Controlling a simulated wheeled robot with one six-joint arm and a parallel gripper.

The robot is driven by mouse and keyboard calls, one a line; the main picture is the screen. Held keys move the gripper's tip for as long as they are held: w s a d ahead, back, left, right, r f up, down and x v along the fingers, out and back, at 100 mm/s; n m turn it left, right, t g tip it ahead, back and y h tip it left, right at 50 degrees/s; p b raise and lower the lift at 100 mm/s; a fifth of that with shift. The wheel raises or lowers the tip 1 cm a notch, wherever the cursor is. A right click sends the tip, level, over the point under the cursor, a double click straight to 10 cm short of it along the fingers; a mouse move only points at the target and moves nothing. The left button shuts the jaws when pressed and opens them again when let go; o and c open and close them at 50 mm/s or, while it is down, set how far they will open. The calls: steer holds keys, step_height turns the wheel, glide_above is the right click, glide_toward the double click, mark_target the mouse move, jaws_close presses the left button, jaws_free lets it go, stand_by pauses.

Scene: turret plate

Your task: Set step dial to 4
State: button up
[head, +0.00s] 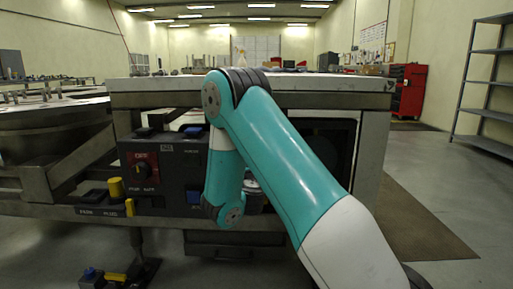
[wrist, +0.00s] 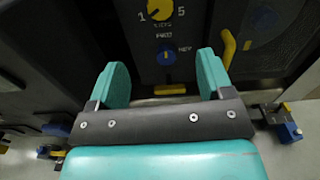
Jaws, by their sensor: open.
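The step dial (wrist: 159,9) is a yellow round knob at the top of the wrist view, partly cut off by the frame edge. A 1 is printed at its left and a 5 at its right, with blurred lettering below. I cannot tell which number it is set to. My gripper (wrist: 163,76) is open and empty, with its two teal fingers spread below the dial and apart from it. In the head view my teal arm reaches to the dark control panel (head: 165,180). My arm covers part of the panel, and I cannot make out the dial there.
A blue knob (wrist: 166,56) sits just below the dial, between the finger lines. A yellow lever (wrist: 229,48) stands right of the right finger. On the panel's left are a red switch plate (head: 142,170) and a yellow knob (head: 116,187). A worktop (head: 300,85) overhangs the panel.

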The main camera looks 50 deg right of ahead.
steer(key=p+x, duration=1.5)
steer(key=shift+d, duration=0.2)
steer(key=c, duration=0.9)
